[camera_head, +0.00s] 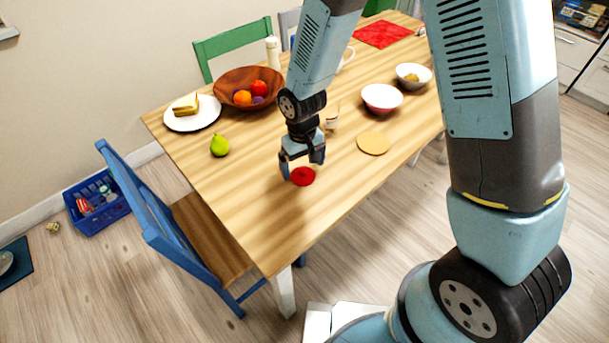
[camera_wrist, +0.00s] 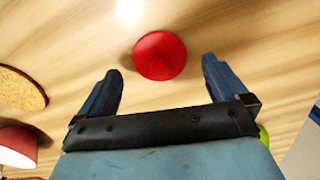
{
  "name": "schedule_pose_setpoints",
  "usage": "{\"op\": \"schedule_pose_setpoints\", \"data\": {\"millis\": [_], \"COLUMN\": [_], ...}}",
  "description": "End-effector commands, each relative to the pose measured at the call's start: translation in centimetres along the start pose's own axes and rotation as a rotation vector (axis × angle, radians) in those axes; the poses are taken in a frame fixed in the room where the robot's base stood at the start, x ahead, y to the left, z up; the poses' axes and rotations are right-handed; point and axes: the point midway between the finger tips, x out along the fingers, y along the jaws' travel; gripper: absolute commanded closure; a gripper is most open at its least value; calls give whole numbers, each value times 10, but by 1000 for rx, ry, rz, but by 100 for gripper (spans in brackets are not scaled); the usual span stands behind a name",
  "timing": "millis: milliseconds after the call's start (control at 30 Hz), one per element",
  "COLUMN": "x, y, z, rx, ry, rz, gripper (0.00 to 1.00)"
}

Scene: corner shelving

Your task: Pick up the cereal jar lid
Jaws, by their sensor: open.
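In the wrist view the red lid (camera_wrist: 160,56) has a small raised middle and sits ahead of the gap between my open fingers (camera_wrist: 160,85). Nothing is between the fingers. A small jar (camera_head: 331,118) with a pale body stands behind my gripper, partly hidden by it; I cannot tell its contents.
A round cork mat (camera_head: 373,143) and a pink-red bowl (camera_head: 381,98) are to the right. A blue chair (camera_head: 150,200) stands at the near left side. Table around the lid is clear.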

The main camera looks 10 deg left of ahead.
Motion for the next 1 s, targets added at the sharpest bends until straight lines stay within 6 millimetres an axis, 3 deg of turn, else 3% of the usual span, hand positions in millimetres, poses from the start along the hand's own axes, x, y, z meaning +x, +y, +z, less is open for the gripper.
{"op": "schedule_pose_setpoints", "data": {"millis": [200,533,1000], "x": [20,24,23], "y": [0,0,0], "z": [0,0,0], "rx": [0,0,0], "ry": [-1,0,0], "rz": [0,0,0], "gripper": [0,1,46]}}
